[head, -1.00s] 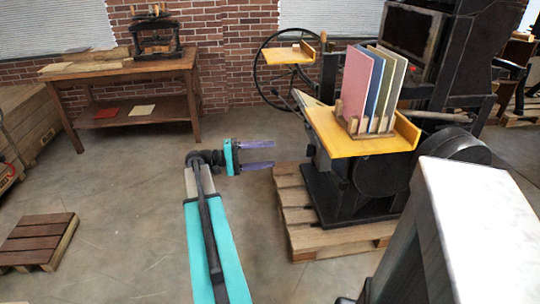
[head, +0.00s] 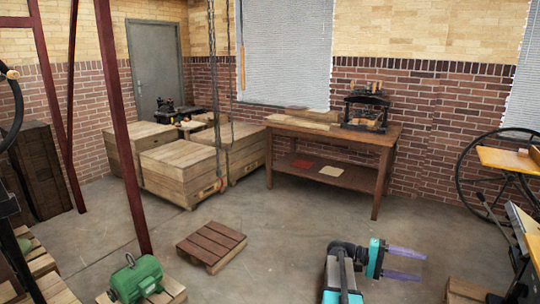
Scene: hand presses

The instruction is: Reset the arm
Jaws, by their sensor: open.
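My gripper (head: 404,264) is in the lower right of the head view, at the end of my teal and grey arm (head: 343,275). Its two purple fingers are spread apart and point to the right. Nothing is between them. The gripper is over the open floor, a little left of the press at the right edge. Most of my arm is cut off by the bottom edge.
A wooden table (head: 384,142) bearing a small press (head: 366,110) stands at the brick wall. Wooden crates (head: 180,168) stand left of it. A low pallet (head: 211,246) lies on the floor. A green motor (head: 136,278) and red posts (head: 124,130) are at left.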

